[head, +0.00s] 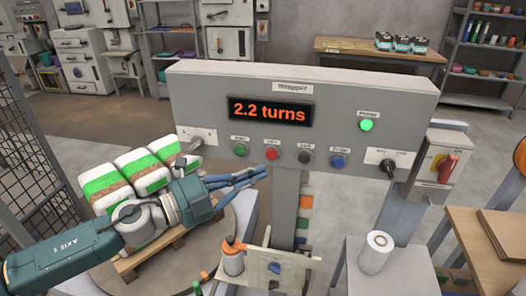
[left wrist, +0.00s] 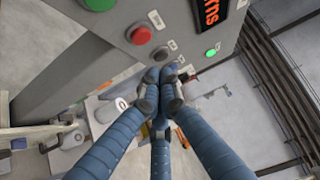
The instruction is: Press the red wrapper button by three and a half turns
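The red button (head: 272,153) is on the grey wrapper panel (head: 400,95), between a green and a black button. In the left wrist view the red button (left wrist: 138,34) stands out, uncovered, above the fingertips. The orange display (head: 270,110) reads 2.2 turns. My left gripper (head: 264,171) is just below the red button, its blue fingers pointing right. In the left wrist view its fingertips (left wrist: 165,82) are drawn together with nothing seen between them. They appear apart from the red button. My right gripper is not in view.
The panel also has a green button (head: 240,149), black button (head: 305,156), blue button (head: 338,161) and lit green lamp (head: 365,125). Wrapped sacks (head: 140,170) stand on a pallet at left, behind my arm. A white roll (head: 376,252) stands at lower right.

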